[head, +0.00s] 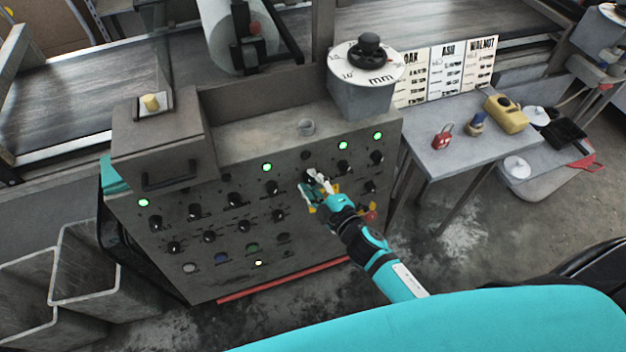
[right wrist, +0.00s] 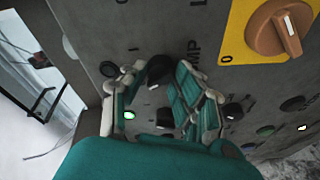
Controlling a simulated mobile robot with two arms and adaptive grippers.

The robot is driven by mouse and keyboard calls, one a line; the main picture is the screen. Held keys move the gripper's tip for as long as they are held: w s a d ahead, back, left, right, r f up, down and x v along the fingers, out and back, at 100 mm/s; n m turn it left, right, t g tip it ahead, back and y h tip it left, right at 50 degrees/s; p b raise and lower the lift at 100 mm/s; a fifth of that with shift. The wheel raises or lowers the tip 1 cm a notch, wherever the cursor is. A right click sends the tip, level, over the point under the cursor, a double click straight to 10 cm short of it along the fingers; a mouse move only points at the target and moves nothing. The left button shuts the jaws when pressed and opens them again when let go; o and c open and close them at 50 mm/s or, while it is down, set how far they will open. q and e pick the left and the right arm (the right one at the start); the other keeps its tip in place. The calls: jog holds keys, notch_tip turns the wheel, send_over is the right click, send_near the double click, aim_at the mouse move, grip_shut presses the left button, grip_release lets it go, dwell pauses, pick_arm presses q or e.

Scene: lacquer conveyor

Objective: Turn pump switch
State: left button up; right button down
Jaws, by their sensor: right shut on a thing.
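The grey control panel (head: 215,265) carries rows of black knobs. My right gripper (head: 315,185) is at the panel's upper row, right of centre. In the right wrist view the fingers (right wrist: 165,85) are closed around a black knob, the pump switch (right wrist: 160,67), with the letters "MP" printed beside it. The fingers hide much of the knob, so its exact angle cannot be told. A dark, unlit round lamp (head: 306,156) sits just above this knob. Other lamps in that row, such as one left of it (head: 267,167), glow green. My left gripper is not in view.
An orange rotary switch on a yellow plate (right wrist: 235,40) is close to my right gripper. A grey side table (head: 480,150) with a red padlock (head: 442,136) stands to the right. Metal bins (head: 85,265) stand at the left.

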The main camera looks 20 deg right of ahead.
dwell(0.4)
jog(key=c, duration=1)
grip_release()
jog(key=shift+s, duration=0.1)
jog(key=v, duration=1.2)
